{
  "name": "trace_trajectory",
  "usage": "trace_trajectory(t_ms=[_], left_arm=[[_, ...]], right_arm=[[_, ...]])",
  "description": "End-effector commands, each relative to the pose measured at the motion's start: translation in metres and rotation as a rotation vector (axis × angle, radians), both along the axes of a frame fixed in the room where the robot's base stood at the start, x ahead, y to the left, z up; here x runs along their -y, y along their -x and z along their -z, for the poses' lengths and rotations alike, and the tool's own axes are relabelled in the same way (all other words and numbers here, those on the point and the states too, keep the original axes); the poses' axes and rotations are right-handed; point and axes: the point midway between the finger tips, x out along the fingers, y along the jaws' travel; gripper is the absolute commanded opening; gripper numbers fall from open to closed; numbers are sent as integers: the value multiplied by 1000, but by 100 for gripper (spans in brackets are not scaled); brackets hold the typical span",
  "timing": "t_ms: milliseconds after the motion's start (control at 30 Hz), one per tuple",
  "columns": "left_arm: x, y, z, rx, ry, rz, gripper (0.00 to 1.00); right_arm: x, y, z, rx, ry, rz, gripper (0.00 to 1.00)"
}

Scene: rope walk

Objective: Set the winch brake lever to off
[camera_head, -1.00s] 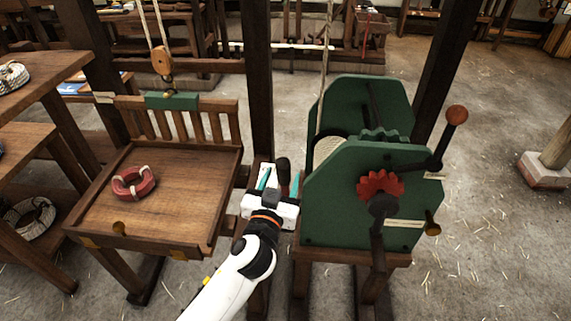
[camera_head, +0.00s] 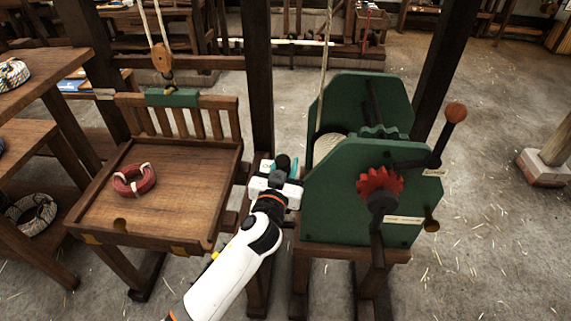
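The green winch (camera_head: 335,200) stands on a wooden stand right of centre. A short lever with a black knob (camera_head: 283,161) stands at its left side; I take it for the brake lever. My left gripper (camera_head: 281,168), white with teal finger pads, is at this lever. Its fingers stand apart on either side of the knob, and contact cannot be made out. The gripper body hides the lever's lower part, and no off marking is readable. My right gripper is not in view.
A crank with a brown ball (camera_head: 455,112) and a red gear (camera_head: 379,182) are on the winch's near face. A wooden tray table (camera_head: 185,205) with a red-and-white ring (camera_head: 134,180) stands left. Dark posts rise behind; open floor lies to the right.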

Motion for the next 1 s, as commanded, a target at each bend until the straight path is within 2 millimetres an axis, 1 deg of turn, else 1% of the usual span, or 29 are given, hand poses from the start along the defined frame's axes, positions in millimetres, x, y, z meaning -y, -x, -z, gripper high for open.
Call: trace_trajectory(t_ms=[133, 267, 367, 500, 600, 700, 800, 1000], left_arm=[[0, -1, -2, -5, 0, 1, 0], [1, -13, -11, -41, -4, -1, 0], [3, -29, -18, -93, -11, -2, 0], [5, -56, -23, -185, -19, -2, 0], [7, -75, -21, -253, -27, -2, 0], [10, -91, -18, -308, -32, -1, 0], [10, -102, -16, -347, -36, 0, 0], [11, -108, -13, -376, -37, -1, 0]], right_arm=[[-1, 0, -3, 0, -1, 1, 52], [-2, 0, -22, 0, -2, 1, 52], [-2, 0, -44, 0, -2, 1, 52], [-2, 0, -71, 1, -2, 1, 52], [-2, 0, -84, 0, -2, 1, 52], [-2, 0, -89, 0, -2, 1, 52], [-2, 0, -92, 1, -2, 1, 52], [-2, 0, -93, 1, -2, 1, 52]])
